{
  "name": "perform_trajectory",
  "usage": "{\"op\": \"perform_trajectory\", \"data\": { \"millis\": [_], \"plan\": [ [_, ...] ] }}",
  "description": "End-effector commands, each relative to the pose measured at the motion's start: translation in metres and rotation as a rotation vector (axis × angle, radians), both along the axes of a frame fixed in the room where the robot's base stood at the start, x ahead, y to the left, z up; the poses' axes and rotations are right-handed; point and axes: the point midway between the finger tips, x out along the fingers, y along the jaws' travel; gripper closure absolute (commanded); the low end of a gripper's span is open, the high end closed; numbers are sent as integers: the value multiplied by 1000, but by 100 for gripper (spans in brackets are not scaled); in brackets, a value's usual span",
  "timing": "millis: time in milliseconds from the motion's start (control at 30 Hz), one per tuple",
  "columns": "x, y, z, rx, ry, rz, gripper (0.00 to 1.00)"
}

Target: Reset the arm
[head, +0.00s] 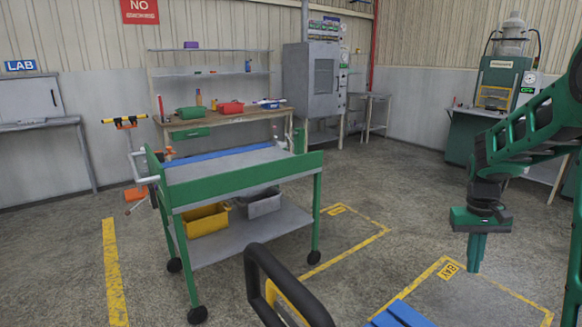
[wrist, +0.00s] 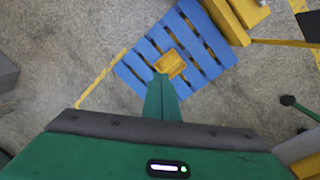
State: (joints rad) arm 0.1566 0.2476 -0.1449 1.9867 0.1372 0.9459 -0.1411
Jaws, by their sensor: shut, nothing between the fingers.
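My arm (head: 520,138) is green and black and reaches in from the right edge of the head view. My gripper (head: 476,255) hangs from it pointing down, with its green fingers together and nothing between them. In the wrist view my gripper (wrist: 161,80) also shows closed, its fingertips over a blue slatted pallet (wrist: 205,58) far below. A small yellow-orange square piece (wrist: 170,64) lies on the pallet, close beside the fingertips in the picture. The fingers appear well above it, not touching it.
A green-railed cart (head: 240,172) stands at centre-left, with yellow (head: 203,219) and grey bins on its lower shelf. A black handle (head: 285,285) rises at the front. A workbench (head: 222,117) and grey cabinet (head: 312,85) line the back wall. The floor between cart and arm is open.

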Motion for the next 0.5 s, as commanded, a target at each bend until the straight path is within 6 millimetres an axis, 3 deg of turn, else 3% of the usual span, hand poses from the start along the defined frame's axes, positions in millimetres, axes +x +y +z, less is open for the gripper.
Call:
{"op": "perform_trajectory", "data": {
  "millis": [200, 500],
  "plan": [
    [-64, 5, 33, 10, -24, -69, 100],
    [-152, 19, 56, 34, -50, -158, 100]
  ]
}}
